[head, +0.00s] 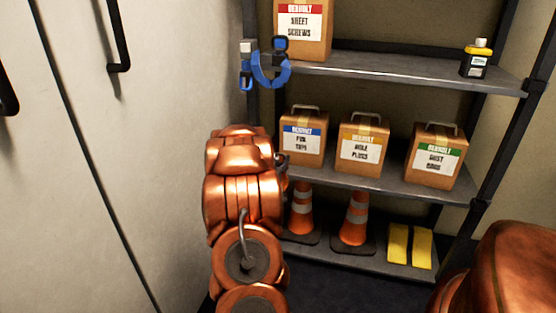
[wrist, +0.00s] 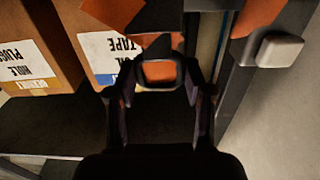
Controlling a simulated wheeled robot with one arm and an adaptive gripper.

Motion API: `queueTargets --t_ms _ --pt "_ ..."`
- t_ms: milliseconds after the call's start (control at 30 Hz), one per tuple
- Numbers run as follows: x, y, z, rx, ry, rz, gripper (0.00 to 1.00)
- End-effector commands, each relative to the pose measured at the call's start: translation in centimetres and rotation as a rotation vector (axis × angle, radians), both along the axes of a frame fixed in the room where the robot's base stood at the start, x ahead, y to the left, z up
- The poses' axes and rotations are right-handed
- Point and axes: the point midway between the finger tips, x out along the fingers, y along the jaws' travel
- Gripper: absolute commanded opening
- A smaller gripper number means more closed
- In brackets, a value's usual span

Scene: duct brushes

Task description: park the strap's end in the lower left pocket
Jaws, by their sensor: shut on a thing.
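My gripper (wrist: 160,85) shows in the wrist view, its dark fingers shut on a dark squarish ring (wrist: 160,60) with orange inside its outline. I cannot tell if this ring is the strap's end. A blue strap-like loop (head: 268,80) with a dark end piece hangs by the shelf's left post, above my arm. A pale block with blue below it (head: 247,47) is beside it. A pale block (wrist: 281,51) also shows at the right in the wrist view. I cannot make out the lower left pocket.
Cartons stand on the middle shelf (head: 385,184), the nearest beside my arm. Orange cones (head: 355,222) and yellow pieces (head: 410,246) are on the bottom shelf. White doors (head: 150,130) are at left.

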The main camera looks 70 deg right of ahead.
Motion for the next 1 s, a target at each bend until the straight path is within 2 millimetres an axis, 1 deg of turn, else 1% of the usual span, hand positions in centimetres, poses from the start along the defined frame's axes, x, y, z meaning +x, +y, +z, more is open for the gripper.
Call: queueTargets --t_ms 633,667,933,1000 --pt "0.01 -0.01 -1.06 0.0 0.0 0.0 0.18" --pt "0.01 -0.01 -1.07 -0.001 0.0 0.0 0.53" --pt "0.01 -0.01 -1.04 -0.001 0.0 0.0 0.81" --pt "0.0 0.0 -1.05 0.0 0.0 0.0 0.81"
